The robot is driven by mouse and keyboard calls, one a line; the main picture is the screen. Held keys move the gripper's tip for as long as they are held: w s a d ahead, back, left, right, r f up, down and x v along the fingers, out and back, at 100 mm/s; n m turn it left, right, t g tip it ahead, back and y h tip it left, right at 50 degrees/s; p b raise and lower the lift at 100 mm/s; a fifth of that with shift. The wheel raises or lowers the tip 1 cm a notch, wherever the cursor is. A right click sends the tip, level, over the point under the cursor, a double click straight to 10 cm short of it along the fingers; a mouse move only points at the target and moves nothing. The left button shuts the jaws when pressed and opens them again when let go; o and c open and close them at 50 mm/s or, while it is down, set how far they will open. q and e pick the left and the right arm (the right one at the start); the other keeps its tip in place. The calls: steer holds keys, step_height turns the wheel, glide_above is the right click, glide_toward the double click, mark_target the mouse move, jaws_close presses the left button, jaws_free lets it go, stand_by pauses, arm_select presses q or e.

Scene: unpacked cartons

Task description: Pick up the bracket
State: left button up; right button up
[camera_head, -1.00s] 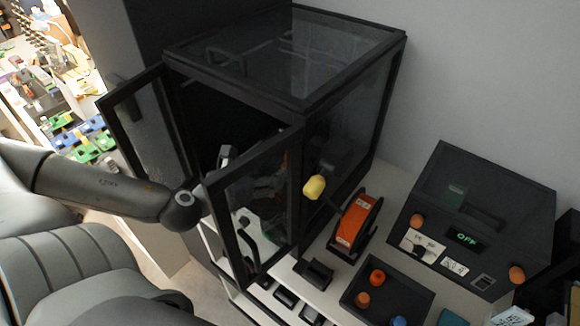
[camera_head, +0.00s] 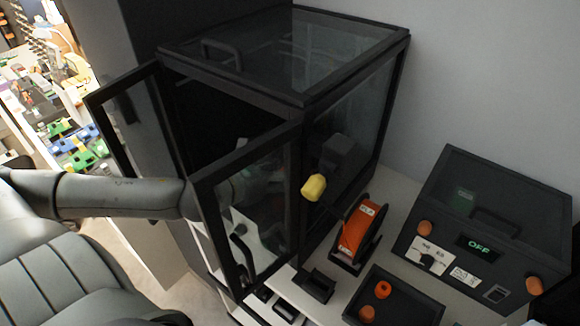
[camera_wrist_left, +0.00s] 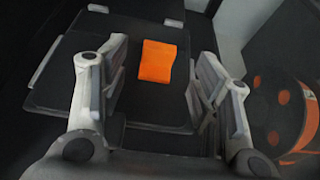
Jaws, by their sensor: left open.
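An orange bracket (camera_wrist_left: 157,62) lies on a dark square plate (camera_wrist_left: 60,92) in the left wrist view. It looks like a small folded block, with its far side hidden. My left gripper (camera_wrist_left: 162,72) is open and empty, with one finger on each side of the bracket and visible gaps between. In the head view, my left arm reaches through the open front of a black-framed glass enclosure (camera_head: 285,85). The gripper and bracket are not clear there, behind dark glass and frame. My right gripper is not in view.
The enclosure's two glass doors (camera_head: 125,115) stand open around my arm. A yellow knob (camera_head: 313,187) is close to the right door. An orange spool (camera_head: 358,232), a tray (camera_head: 395,300) and a control box reading OFF (camera_head: 490,225) stand to the right.

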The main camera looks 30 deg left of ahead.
arm_select(q)
steer(key=shift+w+p, duration=0.35)
steer(key=shift+w, duration=0.45)
steer(key=shift+p+x, duration=0.3)
steer(key=shift+x, duration=0.7)
steer(key=shift+s+f, duration=0.1)
steer(key=shift+f, duration=0.2)
